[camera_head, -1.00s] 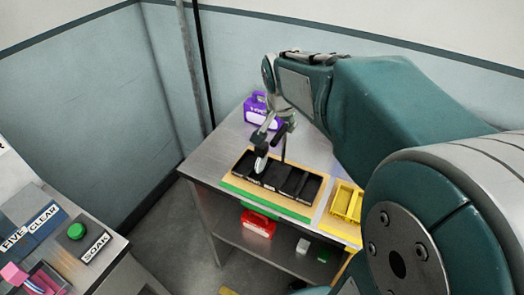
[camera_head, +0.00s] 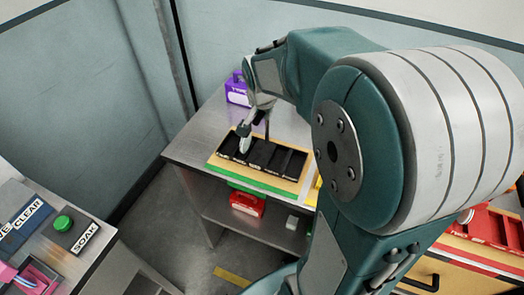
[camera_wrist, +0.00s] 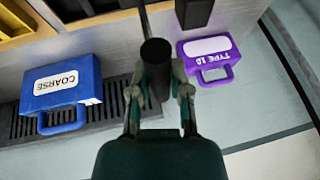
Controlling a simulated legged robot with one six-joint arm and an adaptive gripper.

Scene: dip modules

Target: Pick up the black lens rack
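The black lens rack (camera_head: 262,158), a long tray with several compartments, lies on a wooden board on the metal table. A thin dark upright rod (camera_head: 267,128) stands at it. My gripper (camera_head: 246,140) is over the left part of the rack in the head view. In the wrist view my gripper (camera_wrist: 160,80) has its two fingers on either side of a black cylinder (camera_wrist: 155,85), with a thin rod behind it. The rack rests on the board.
A purple case (camera_head: 237,92) stands behind the rack. A blue COARSE case (camera_wrist: 62,90) shows in the wrist view. A red case (camera_head: 246,203) is on the shelf below. A counter with a green button (camera_head: 63,223) is at left. My arm covers much of the right.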

